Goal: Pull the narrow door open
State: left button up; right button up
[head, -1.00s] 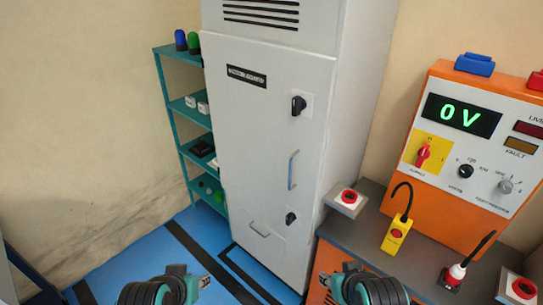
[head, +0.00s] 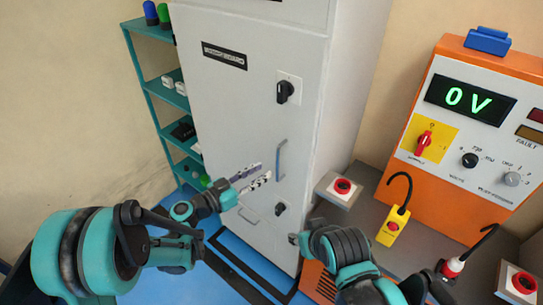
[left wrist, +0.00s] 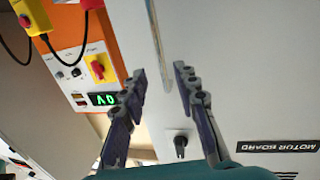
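The narrow door (head: 240,110) is the tall grey front of a cabinet and looks closed. It has a vertical bar handle (head: 281,160), an upper black knob (head: 286,91) and a lower one (head: 280,209). My left gripper (head: 259,174) is open and empty, its fingertips just left of the handle in the head view. In the left wrist view, which is upside down, the handle (left wrist: 157,45) appears between the spread fingertips of my left gripper (left wrist: 160,78); no contact shows.
A teal shelf (head: 150,90) stands left of the cabinet. At right, a bench (head: 375,195) holds an orange control panel (head: 400,192) reading 0 V, a yellow pendant (head: 390,232) and red buttons. Blue floor shows in front of the cabinet.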

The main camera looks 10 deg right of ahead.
pick_arm(q)
jog(key=b, duration=0.1)
send_over(277, 179)
jog(key=shift+w+d, duration=0.15)
jog(key=shift+w, duration=0.15)
grip_shut()
